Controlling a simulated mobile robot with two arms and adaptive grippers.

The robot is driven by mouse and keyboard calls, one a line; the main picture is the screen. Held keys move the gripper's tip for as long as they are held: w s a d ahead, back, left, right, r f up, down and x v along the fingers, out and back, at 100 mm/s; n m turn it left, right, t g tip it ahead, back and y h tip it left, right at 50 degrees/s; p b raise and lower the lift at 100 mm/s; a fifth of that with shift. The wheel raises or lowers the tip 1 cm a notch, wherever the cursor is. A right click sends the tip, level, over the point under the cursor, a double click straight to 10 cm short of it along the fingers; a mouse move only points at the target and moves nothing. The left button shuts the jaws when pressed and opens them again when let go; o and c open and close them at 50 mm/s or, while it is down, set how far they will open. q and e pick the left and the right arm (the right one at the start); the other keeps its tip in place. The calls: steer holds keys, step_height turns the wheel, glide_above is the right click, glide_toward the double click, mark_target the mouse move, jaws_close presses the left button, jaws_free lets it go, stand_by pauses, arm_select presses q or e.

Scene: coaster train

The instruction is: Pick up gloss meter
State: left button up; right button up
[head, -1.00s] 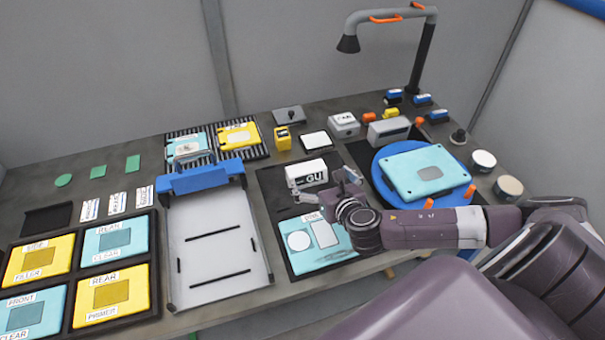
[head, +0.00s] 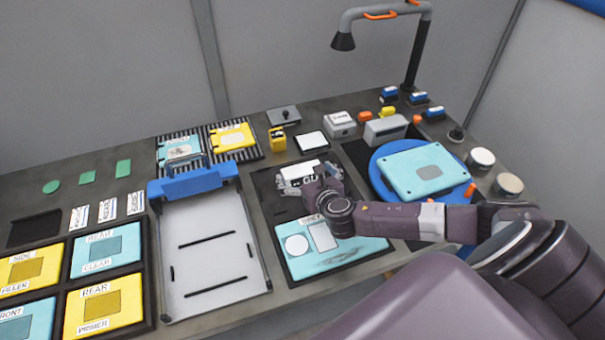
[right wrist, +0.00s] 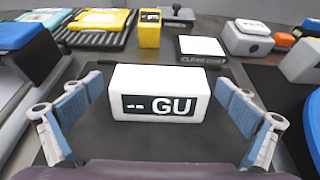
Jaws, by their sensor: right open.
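The gloss meter (right wrist: 166,92) is a white box with a black display reading "-- GU". It stands on a dark mat (right wrist: 150,145). In the head view the gloss meter (head: 302,171) is partly hidden by my right gripper (head: 298,187). In the right wrist view my right gripper (right wrist: 160,110) is open, one finger to each side of the meter. My left gripper is not in view.
A teal panel (head: 345,254) lies in front of the mat. A blue round turntable (head: 383,185) with a teal plate stands to the right. A white tray with a blue bar (head: 195,184) is to the left. Behind are a yellow device (head: 277,140) and a white pad (head: 310,141).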

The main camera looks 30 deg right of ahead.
steer(key=shift+w+d+f, duration=0.15)
steer(key=shift+w+f, duration=0.1)
steer(key=shift+w, duration=0.3)
steer(key=c, duration=1.2)
steer(key=shift+c, duration=0.8)
steer(key=shift+r, duration=0.15)
